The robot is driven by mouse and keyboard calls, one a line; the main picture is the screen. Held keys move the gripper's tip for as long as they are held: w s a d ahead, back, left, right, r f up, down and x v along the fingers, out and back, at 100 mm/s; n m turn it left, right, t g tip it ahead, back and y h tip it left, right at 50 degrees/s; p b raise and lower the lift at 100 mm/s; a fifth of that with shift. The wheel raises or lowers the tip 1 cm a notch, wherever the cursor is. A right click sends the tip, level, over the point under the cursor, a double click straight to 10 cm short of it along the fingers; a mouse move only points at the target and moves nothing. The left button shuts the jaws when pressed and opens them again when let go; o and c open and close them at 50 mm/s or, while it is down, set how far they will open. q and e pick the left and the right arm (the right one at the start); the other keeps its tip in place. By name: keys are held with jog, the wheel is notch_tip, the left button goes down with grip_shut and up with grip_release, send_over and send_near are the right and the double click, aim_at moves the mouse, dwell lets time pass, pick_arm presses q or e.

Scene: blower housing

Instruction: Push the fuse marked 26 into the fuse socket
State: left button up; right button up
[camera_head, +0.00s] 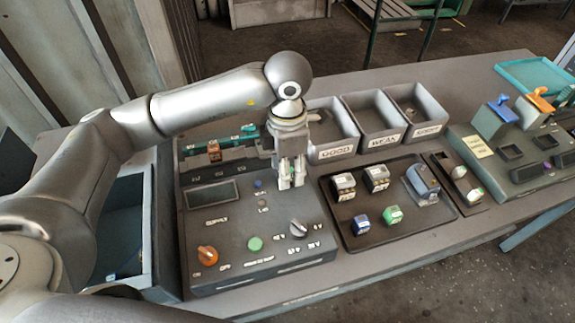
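My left gripper (292,183) points down over the right rear part of the grey control box (225,225). Its two fingers are close together; whether they are shut or hold something small is not clear. No marking 26 can be read. A small orange block (214,152) sits on the teal strip at the back left of the box. In the dark tray (337,232) are two black-and-white blocks (343,187), (377,178), a blue block (361,226), a green block (393,216) and a blue-grey device (422,182). I cannot tell which is the fuse or its socket. My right gripper is out of view.
Three open grey bins (375,122), with labels such as GOOD and WEAK, stand behind the tray. The box carries an orange knob (207,255), a green button (255,243) and a grey knob (298,229). A stamp station (530,165) is at right.

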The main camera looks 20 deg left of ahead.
pick_arm(q)
notch_tip(320, 180, up, 12)
dwell(0.6)
dwell(0.4)
